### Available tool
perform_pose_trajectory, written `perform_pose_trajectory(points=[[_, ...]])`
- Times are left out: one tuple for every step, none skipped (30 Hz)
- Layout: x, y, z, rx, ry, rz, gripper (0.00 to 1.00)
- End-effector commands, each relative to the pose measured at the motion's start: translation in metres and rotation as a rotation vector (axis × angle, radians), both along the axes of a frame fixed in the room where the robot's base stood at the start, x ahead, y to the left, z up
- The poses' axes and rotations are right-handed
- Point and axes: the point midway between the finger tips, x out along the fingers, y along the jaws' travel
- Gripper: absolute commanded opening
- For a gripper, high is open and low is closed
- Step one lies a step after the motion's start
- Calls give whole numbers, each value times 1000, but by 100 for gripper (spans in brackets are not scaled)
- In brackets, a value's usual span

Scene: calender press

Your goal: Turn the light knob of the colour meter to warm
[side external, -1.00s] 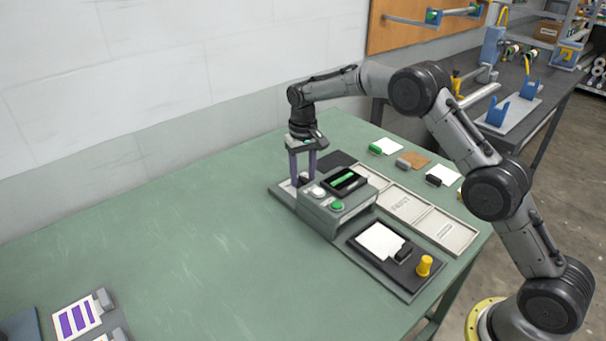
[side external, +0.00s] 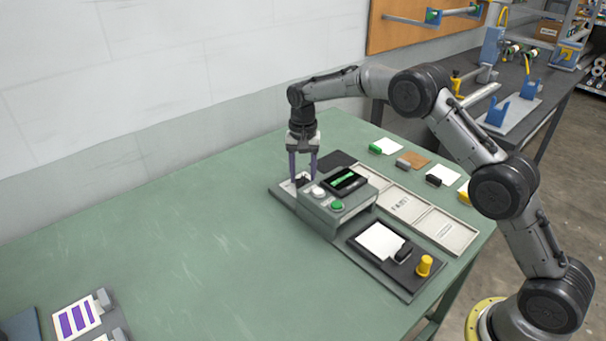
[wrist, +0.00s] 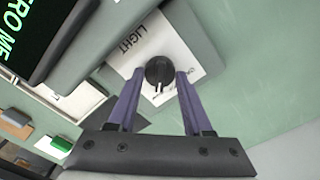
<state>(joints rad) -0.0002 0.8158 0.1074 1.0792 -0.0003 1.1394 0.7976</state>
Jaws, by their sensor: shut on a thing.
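The colour meter (side external: 330,219) is a grey box on the green table, with a dark display (side external: 346,180), a white button (side external: 318,193) and a green button (side external: 337,206). Its light knob (wrist: 159,70) is round and black with a white pointer mark, on a white plate (wrist: 146,44) printed LIGHT. The pointer faces the hand side of the wrist picture. Small lettering by the knob is partly hidden by a finger and too small to read. My gripper (side external: 303,179) points down behind the meter, its two purple fingers shut on the knob from both sides.
A grey tray (side external: 448,232) lies right of the meter. A dark board (side external: 408,279) with a white card and yellow knob (side external: 424,266) is in front. Several small cards with clips lie toward the back right. Striped cards (side external: 75,318) are at front left.

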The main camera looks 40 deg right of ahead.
Motion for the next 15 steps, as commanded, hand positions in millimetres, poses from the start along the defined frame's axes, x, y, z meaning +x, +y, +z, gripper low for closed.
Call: perform_pose_trajectory(points=[[0, 0, 0, 1, -1, -4, 0], [0, 0, 0, 1, -1, -5, 0], [0, 0, 0, 1, -1, -6, 0], [0, 0, 0, 1, -1, -6, 0], [0, 0, 0, 1, -1, -6, 0], [0, 0, 0, 1, -1, -6, 0], [0, 0, 0, 1, -1, -6, 0], [0, 0, 0, 1, -1, -6, 0], [0, 0, 0, 1, -1, -6, 0], [0, 0, 0, 1, -1, -6, 0], [0, 0, 0, 1, -1, -6, 52], [0, 0, 0, 1, -1, -5, 59], [0, 0, 0, 1, -1, -5, 64], [0, 0, 0, 1, -1, -5, 70], [0, 0, 0, 1, -1, -5, 77]])
